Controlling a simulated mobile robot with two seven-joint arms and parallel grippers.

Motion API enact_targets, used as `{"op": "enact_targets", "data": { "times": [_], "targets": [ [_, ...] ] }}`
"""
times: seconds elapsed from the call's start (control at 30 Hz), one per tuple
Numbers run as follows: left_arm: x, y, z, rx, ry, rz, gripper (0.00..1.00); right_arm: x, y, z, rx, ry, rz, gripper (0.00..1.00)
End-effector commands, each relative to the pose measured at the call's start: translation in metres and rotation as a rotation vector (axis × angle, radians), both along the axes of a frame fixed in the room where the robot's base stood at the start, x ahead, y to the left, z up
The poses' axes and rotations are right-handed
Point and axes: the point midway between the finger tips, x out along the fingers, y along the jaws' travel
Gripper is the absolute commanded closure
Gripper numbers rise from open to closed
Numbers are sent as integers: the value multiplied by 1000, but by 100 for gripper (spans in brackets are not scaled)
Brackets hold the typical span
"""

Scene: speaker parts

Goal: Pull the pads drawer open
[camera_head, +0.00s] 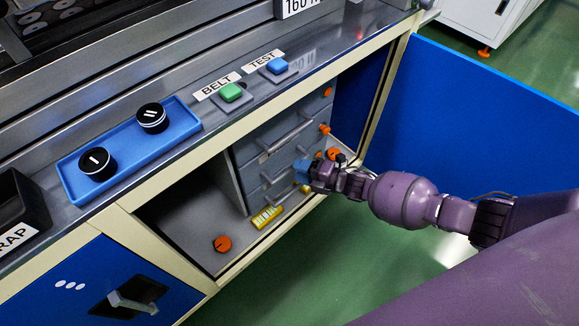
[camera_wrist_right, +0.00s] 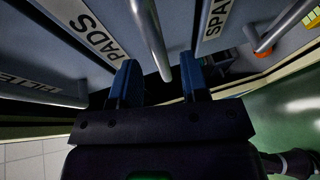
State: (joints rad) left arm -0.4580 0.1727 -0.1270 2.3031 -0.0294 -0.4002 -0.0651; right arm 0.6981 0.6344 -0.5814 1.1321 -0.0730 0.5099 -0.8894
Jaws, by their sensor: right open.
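A stack of grey drawers (camera_head: 285,135) with bar handles stands inside the open cabinet in the head view. In the right wrist view the PADS label (camera_wrist_right: 100,35) marks the pads drawer, and its bar handle (camera_wrist_right: 150,35) runs between my fingers. My right gripper (camera_head: 303,171) is at the lower drawer fronts in the head view. In the right wrist view it is open (camera_wrist_right: 158,70), with one blue finger on each side of the handle. I cannot tell whether either finger touches the bar. The gripper hides part of the lower drawers. My left gripper is not in view.
An orange knob (camera_head: 222,243) and a yellow item (camera_head: 266,217) lie on the cabinet floor. The blue cabinet door (camera_head: 470,110) stands open at the right. The worktop above holds a blue tray (camera_head: 125,150), a green button (camera_head: 231,92) and a blue button (camera_head: 277,66).

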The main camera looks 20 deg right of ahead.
Motion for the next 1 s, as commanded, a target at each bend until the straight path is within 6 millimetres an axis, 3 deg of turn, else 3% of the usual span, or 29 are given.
{"op": "enact_targets", "data": {
  "times": [0.23, 0.63, 0.67, 0.9, 1.0],
  "targets": [
    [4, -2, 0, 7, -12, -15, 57, 20, 20, -7, 1, 3, 0, 59],
    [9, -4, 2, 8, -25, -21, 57, 25, 24, -6, 1, 1, -1, 59],
    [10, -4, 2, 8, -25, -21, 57, 25, 24, -6, 1, 1, -1, 60],
    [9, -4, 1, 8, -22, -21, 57, 25, 24, -6, 1, 1, -1, 97],
    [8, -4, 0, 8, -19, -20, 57, 25, 24, -6, 1, 1, -1, 100]
  ]
}}
